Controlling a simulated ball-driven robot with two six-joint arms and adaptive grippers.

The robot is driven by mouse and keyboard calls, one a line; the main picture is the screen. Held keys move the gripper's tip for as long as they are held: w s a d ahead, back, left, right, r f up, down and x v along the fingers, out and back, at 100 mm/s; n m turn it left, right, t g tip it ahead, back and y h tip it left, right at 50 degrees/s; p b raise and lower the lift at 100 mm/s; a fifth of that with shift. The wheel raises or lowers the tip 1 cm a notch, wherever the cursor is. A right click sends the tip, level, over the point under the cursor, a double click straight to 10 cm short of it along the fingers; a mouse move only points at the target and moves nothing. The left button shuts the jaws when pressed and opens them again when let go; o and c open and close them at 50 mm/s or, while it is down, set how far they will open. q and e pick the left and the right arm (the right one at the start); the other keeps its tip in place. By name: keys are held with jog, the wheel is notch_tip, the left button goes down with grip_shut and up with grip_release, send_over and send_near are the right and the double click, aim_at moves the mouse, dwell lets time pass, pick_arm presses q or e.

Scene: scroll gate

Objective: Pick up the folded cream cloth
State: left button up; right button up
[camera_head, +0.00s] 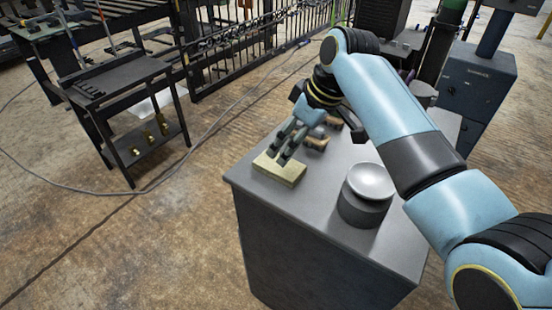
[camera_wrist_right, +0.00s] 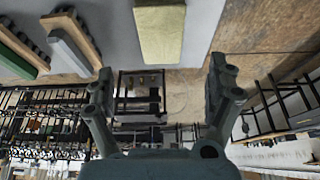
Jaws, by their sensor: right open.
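The folded cream cloth (camera_head: 280,170) is a pale yellow flat block lying near the left corner of the grey cabinet top (camera_head: 300,198). In the right wrist view the cloth (camera_wrist_right: 160,32) shows at the top centre, between the lines of the fingers and beyond their tips. My right gripper (camera_head: 279,153) is open, its fingers pointing down at the cloth's far edge in the head view. In the right wrist view the gripper (camera_wrist_right: 161,75) has its fingers wide apart with nothing between them. Whether a fingertip touches the cloth cannot be told. My left gripper is not in view.
Wooden-backed brushes (camera_head: 317,143) lie just right of my right gripper; they also show at the upper left of the wrist view (camera_wrist_right: 72,42). A round pot with a pale dish (camera_head: 369,182) stands on the cabinet's right. The floor left of the cabinet is open.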

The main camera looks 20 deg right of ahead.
aim_at(288, 169)
jog(key=x, duration=0.3)
jog(key=shift+s+a, duration=0.1)
jog(key=shift+s, duration=0.1)
jog(key=x, duration=0.4)
jog(key=shift+w+f, duration=0.1)
jog(key=shift+f, duration=0.25)
jog(key=shift+w+f, duration=0.2)
jog(key=shift+f, duration=0.2)
jog(key=shift+s, duration=0.1)
jog(key=c, duration=1.2)
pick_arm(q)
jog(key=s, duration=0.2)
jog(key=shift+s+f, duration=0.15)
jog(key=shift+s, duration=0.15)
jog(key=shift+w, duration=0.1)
pick_arm(e)
jog(key=shift+r, duration=0.15)
